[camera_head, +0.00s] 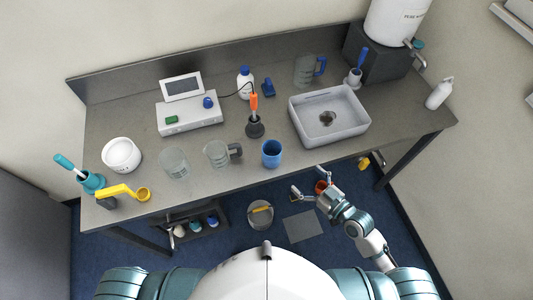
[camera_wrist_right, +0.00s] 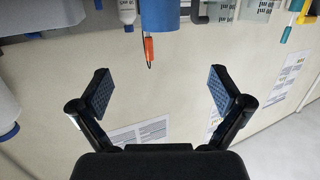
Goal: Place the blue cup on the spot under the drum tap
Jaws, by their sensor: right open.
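The blue cup (camera_head: 272,153) stands upright near the front edge of the table, left of the white basin. My right gripper (camera_head: 308,180) is open and empty, to the right of the cup and in front of the table edge, apart from the cup. In the right wrist view, which looks upside down, the cup (camera_wrist_right: 160,16) shows at the top, beyond the open fingers (camera_wrist_right: 160,92). The white drum (camera_head: 397,18) stands on a dark block at the back right, with its tap (camera_head: 418,58) facing right. I cannot make out a marked spot under it. My left gripper is out of view.
The white basin (camera_head: 329,116) lies between the cup and the drum. A glass mug (camera_head: 217,153) stands left of the cup, and an orange-tipped tool in a dark stand (camera_head: 254,125) behind it. A white bottle (camera_head: 439,93) stands at the right end; bare table (camera_head: 402,105) lies beside it.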

